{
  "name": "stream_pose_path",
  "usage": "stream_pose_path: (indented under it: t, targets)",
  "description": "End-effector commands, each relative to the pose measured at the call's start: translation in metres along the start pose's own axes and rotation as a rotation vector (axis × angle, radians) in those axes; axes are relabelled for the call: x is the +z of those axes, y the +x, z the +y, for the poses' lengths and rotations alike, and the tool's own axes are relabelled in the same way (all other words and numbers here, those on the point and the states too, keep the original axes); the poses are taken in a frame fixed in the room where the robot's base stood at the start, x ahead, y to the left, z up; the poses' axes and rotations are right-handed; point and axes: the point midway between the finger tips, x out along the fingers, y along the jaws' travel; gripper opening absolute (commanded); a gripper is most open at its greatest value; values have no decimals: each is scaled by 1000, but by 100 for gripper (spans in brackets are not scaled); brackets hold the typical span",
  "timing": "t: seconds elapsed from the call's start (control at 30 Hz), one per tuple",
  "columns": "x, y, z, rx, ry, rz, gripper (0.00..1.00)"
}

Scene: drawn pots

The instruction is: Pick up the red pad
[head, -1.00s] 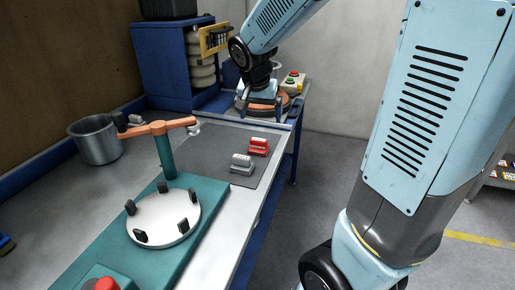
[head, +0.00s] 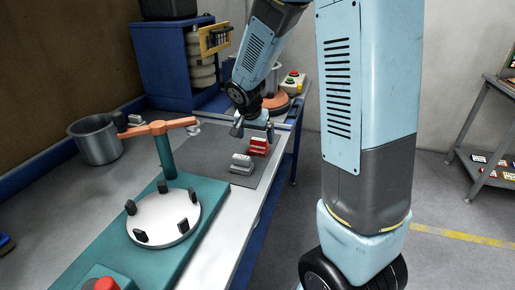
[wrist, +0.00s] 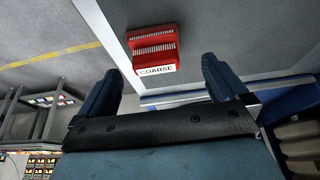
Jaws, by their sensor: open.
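The red pad (head: 259,145) lies on the dark grey mat (head: 205,150) on the bench, behind a similar grey pad (head: 242,163). In the wrist view the red pad (wrist: 154,47) carries a white label reading COARSE and shows between and beyond my fingertips. My gripper (head: 254,131) hangs just above the red pad, partly in front of it in the head view. In the wrist view my gripper (wrist: 225,75) has its two blue fingers spread wide with nothing between them. I cannot tell the exact gap to the pad.
A teal fixture with a white disc (head: 164,219) and an orange arm (head: 157,128) stands in front on the left. A metal pot (head: 96,139) stands at the far left. A blue cabinet (head: 173,68) and a button box (head: 293,83) stand behind.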

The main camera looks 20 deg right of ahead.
Motion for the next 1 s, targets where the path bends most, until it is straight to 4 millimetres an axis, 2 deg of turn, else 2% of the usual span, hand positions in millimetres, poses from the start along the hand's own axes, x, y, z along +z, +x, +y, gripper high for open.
stream_pose_path:
  t: [0.17,0.33,0.5,0.8,1.0]
  targets:
    - [1,11,2,1,1,-1,100]
    - [3,36,6,2,-1,-2,100]
    - [2,50,5,1,0,0,100]
    - [2,53,5,-1,1,0,100]
    - [2,53,5,0,1,0,83]
